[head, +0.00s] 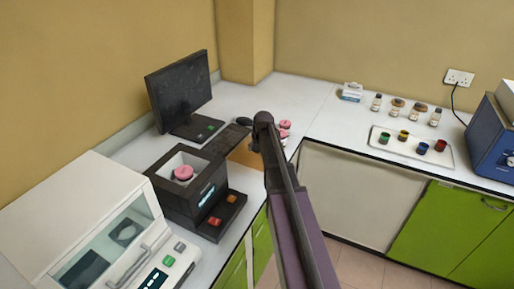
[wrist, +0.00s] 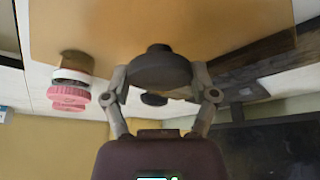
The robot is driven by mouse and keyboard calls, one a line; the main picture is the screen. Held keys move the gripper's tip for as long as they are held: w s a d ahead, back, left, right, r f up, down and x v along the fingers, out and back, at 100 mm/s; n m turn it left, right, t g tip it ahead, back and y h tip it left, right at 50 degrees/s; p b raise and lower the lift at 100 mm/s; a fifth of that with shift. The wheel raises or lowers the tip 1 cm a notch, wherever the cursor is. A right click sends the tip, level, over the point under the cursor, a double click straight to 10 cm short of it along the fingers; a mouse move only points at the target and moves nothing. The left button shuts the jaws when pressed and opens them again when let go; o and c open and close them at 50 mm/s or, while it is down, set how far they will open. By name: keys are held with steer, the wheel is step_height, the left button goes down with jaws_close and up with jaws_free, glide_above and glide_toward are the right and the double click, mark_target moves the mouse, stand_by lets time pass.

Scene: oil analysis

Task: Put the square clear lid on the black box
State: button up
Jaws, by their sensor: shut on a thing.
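The square clear lid, tinted amber, fills the upper wrist view (wrist: 110,30) as a wide flat pane. My gripper (wrist: 160,78) is shut on its dark round knob (wrist: 160,70). In the head view a brown corner of the lid (head: 243,154) shows beside my arm, to the right of the black box. The open black box (head: 163,191) stands on the counter with a pink-topped item (head: 184,173) inside. The lid is apart from the box opening in the head view. My arm hides my gripper and most of the lid there; its height is unclear.
A monitor (head: 180,90) stands behind the box, and a white machine (head: 85,235) at front left. Pink-topped items (head: 285,125) stand beyond my arm. A tray of coloured caps (head: 412,148) and several small bottles (head: 397,106) lie right.

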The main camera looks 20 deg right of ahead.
mark_target(257, 147)
steer(key=shift+r+p, duration=2.35)
steer(key=shift+r, duration=0.45)
steer(key=shift+s, duration=0.1)
